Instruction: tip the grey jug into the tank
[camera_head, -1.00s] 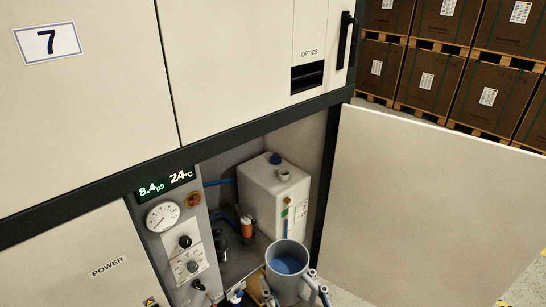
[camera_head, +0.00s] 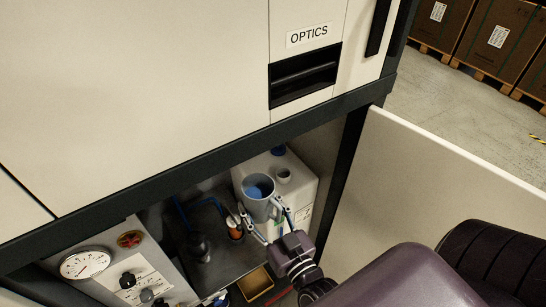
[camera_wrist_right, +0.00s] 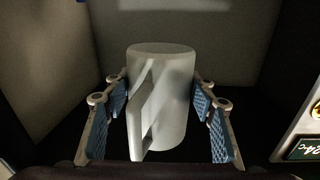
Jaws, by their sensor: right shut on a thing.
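The grey jug (camera_head: 259,207) has blue liquid inside and looks about upright. It is in front of the white tank (camera_head: 307,188) in the open cabinet, its rim just left of the tank's open filler neck (camera_head: 284,175) in the head view. My right gripper (camera_head: 262,213) is shut on the jug, with one finger on each side. In the right wrist view, the jug (camera_wrist_right: 177,100) is between the blue-padded fingers, its handle towards the camera. The liquid is hidden there. My left gripper is not in view.
A blue cap (camera_head: 278,151) is on the tank top behind the neck. An orange-bodied fitting (camera_head: 236,232) and blue hose are to the left. The cabinet's upper edge (camera_head: 200,170) overhangs the bay. An open white door (camera_head: 450,180) is at the right. A gauge panel (camera_head: 110,270) is at the lower left.

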